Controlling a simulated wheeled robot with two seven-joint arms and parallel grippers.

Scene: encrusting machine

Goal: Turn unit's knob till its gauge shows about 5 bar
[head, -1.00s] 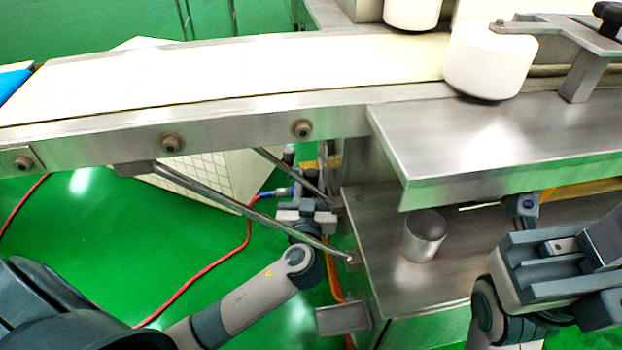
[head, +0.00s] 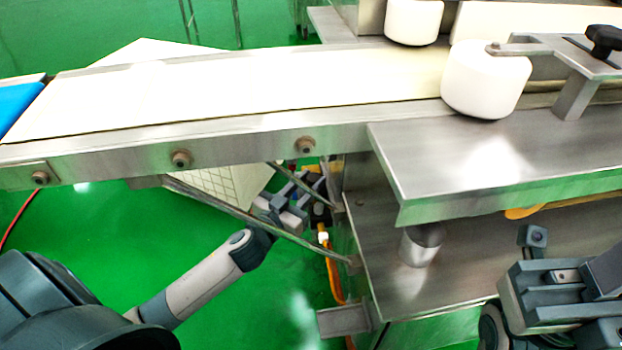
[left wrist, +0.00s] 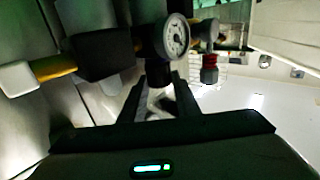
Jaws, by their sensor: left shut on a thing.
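The unit's round white gauge (left wrist: 176,38) faces the left wrist camera; its needle is too small to read. A dark block (left wrist: 105,54) sits left of it. The black knob (left wrist: 158,74) is below the gauge, between my left gripper's fingers (left wrist: 158,98), which are shut on it; the fingers partly hide it. In the head view my left gripper (head: 292,208) is at the dark unit (head: 320,210) under the conveyor, beside the machine's side wall, and hides much of it. My right gripper (head: 550,262) is at the lower right, away from the unit; its finger opening is unclear.
A slanted metal brace (head: 245,216) crosses close to my left gripper. The conveyor (head: 230,90) runs above. A metal cylinder (head: 420,246) stands on the lower shelf (head: 380,275). An orange hose (head: 332,270) hangs below the unit. Open green floor lies to the left.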

